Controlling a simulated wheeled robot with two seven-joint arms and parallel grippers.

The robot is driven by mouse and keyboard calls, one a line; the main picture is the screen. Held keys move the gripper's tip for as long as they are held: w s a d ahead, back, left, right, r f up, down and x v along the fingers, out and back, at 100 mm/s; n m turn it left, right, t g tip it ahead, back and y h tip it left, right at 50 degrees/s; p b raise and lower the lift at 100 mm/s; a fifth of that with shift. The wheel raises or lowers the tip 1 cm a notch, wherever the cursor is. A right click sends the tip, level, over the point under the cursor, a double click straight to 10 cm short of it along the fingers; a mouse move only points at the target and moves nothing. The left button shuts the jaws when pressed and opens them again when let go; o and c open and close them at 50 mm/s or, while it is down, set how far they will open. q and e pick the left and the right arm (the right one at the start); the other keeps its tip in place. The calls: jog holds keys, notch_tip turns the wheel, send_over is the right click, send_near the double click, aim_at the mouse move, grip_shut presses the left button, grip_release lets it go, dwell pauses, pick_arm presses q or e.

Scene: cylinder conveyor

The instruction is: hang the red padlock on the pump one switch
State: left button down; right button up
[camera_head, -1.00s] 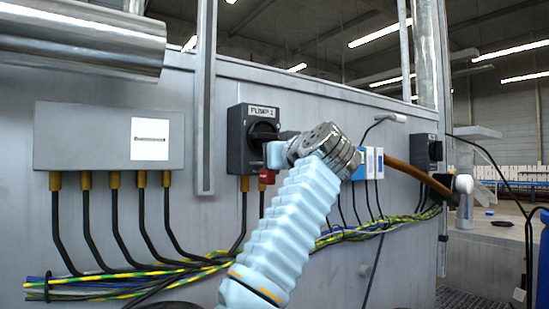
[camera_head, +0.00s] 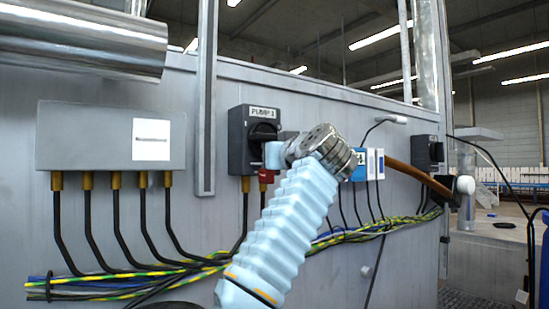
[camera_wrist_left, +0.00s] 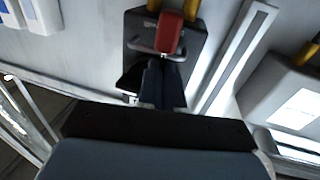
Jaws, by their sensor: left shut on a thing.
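The pump one switch (camera_head: 238,140) is a dark grey box with a black rotary handle and a "PUMP 1" label, mounted on the grey wall panel. It shows upside down in the left wrist view (camera_wrist_left: 196,45). The red padlock (camera_head: 266,177) is at the switch's lower right edge, partly hidden by my arm. In the left wrist view the red padlock (camera_wrist_left: 171,33) shows with its grey shackle in front of the switch face. My left gripper (camera_wrist_left: 164,75) is shut on the padlock near its shackle. I cannot tell whether the shackle passes through the switch. My right gripper is not in view.
A grey junction box (camera_head: 65,135) with several cables is left of a vertical metal rail (camera_head: 206,120). Blue and white boxes (camera_head: 367,165) and another dark switch (camera_head: 428,150) are to the right. Bundled cables (camera_head: 110,277) run below.

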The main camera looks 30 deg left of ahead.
aim_at(272, 171)
pick_arm(q)
jog(key=shift+w+d+f+b, duration=0.2)
jog(key=shift+f+b, duration=0.2)
jog(key=shift+f, duration=0.45)
jog(key=shift+w+d+f+b, duration=0.15)
jog(key=shift+f+b, duration=0.25)
jog(key=shift+f, duration=0.4)
jog(key=shift+s, duration=0.1)
jog(key=c, duration=1.2)
grip_release()
jog(key=shift+s, duration=0.1)
jog(key=shift+c, duration=0.2)
jog(key=shift+r, duration=0.1)
